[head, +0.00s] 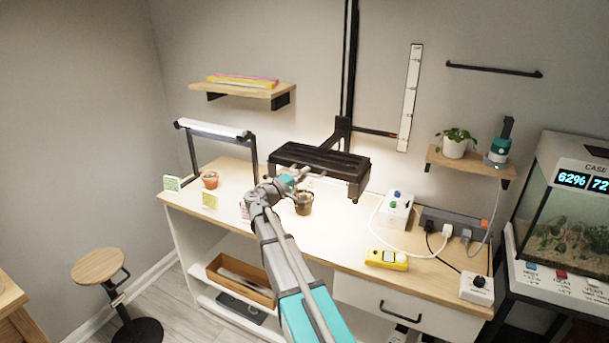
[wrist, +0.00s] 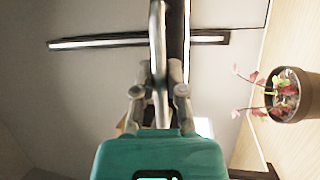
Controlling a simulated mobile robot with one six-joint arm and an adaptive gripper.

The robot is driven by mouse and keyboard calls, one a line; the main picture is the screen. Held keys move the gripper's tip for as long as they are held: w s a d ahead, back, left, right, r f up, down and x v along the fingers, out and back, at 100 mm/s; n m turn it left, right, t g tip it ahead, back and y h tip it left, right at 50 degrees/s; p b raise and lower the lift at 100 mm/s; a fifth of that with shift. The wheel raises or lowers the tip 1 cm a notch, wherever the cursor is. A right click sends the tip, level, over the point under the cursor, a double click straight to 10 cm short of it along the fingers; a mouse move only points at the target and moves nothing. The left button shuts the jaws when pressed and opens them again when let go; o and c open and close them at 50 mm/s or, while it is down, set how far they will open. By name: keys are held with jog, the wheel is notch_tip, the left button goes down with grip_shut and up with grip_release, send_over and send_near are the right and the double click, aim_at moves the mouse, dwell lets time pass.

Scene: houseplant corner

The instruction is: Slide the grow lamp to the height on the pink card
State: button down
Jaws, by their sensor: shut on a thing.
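The grow lamp (head: 318,155) is a wide black fixture on a tall dark vertical rail (head: 349,60), above the bench and lighting it. A thin pointer with a red part (head: 380,133) reaches from its carriage to the lower part of a white marked scale (head: 410,98). My gripper (head: 290,182) is at the lamp's front left; in the wrist view its fingers (wrist: 158,88) are shut on a pale bar (wrist: 157,40), apparently the lamp's handle. The pink card (head: 245,211) stands on the bench, partly hidden by my arm; its marking is unreadable.
A potted seedling (head: 304,204) stands under the lamp, also in the wrist view (wrist: 285,97). Green (head: 172,184) and yellow (head: 210,201) cards stand left. A light frame (head: 212,129), control box (head: 396,208) and yellow device (head: 386,259) occupy the bench. Wall shelves flank the rail.

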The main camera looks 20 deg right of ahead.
notch_tip(320, 180, down, 3)
jog(key=shift+s+r+b, duration=0.1)
jog(key=shift+r+b, duration=0.1)
jog(key=shift+b, duration=0.85)
jog(key=c, duration=0.7)
grip_release()
jog(key=shift+f, duration=0.1)
jog(key=shift+r, duration=0.2)
